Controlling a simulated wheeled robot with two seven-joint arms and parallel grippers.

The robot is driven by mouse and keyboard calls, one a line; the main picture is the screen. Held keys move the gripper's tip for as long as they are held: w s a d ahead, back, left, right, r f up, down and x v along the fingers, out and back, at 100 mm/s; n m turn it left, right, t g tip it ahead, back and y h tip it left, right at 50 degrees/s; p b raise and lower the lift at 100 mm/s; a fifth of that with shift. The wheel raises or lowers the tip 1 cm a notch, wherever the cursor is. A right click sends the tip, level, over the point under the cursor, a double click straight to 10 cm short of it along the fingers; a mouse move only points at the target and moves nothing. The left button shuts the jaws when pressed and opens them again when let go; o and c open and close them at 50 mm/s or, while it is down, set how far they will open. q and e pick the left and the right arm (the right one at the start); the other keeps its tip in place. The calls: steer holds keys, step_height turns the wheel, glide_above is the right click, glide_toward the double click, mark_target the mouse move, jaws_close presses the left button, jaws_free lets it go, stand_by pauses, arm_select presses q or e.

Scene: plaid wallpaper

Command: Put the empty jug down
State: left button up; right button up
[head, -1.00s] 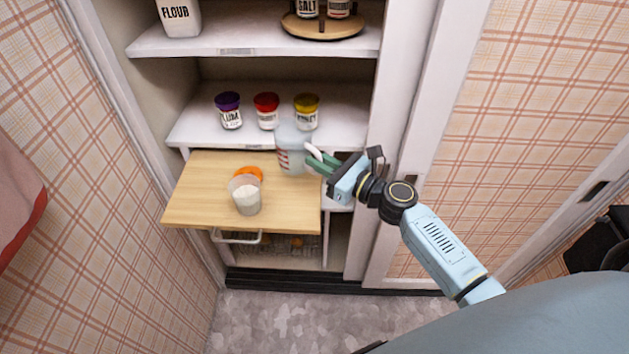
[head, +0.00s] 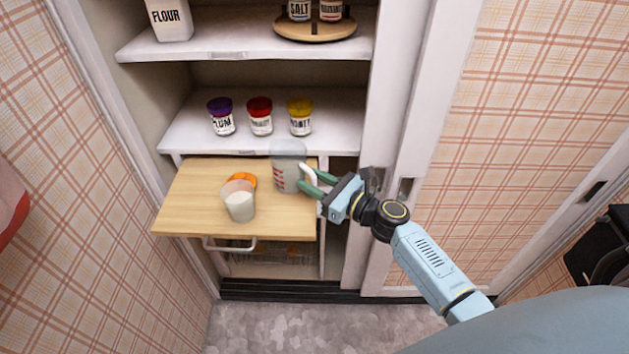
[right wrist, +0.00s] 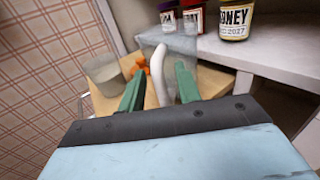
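The clear jug (head: 287,172) with red markings and a white handle stands upright at the right back of the wooden pull-out board (head: 190,212). It looks empty. My right gripper (head: 307,183) is at the handle, with its green fingers spread on either side. In the right wrist view the white handle (right wrist: 158,75) lies between the fingers (right wrist: 160,82), with small gaps beside it, and the clear jug body (right wrist: 178,45) is beyond. My left gripper is not in view.
A clear cup with white contents (head: 239,204) stands on the board, with an orange thing (head: 243,179) behind it. Purple-, red- and yellow-lidded jars (head: 260,118) stand on the shelf above. The board's left part is clear.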

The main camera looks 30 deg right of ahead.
steer(key=shift+r, duration=0.2)
steer(key=v, duration=1.2)
steer(key=s+a+f+n+g+h, duration=0.1)
steer(key=s+f+n+g+h, duration=0.35)
steer(key=f, duration=1.15)
steer(key=s+a+f+n+g+h, duration=0.1)
steer(key=s+f+n+g, duration=0.4)
steer(key=s+f+n, duration=0.8)
steer(key=s+a+f+n+g+h, duration=0.1)
steer(key=s+f+n+g, duration=0.1)
steer(key=s+f+n, duration=0.5)
steer(key=s+a+f+n+g+h, duration=0.1)
steer(key=s+f+n+g+h, duration=0.1)
steer(key=s+f+n, duration=0.5)
steer(key=s+n+g, duration=0.1)
steer(key=s, duration=0.5)
steer(key=shift+s+f, duration=0.15)
steer(key=shift+f, duration=0.15)
steer(key=shift+a+n+g, duration=0.1)
steer(key=shift+n+g, duration=0.15)
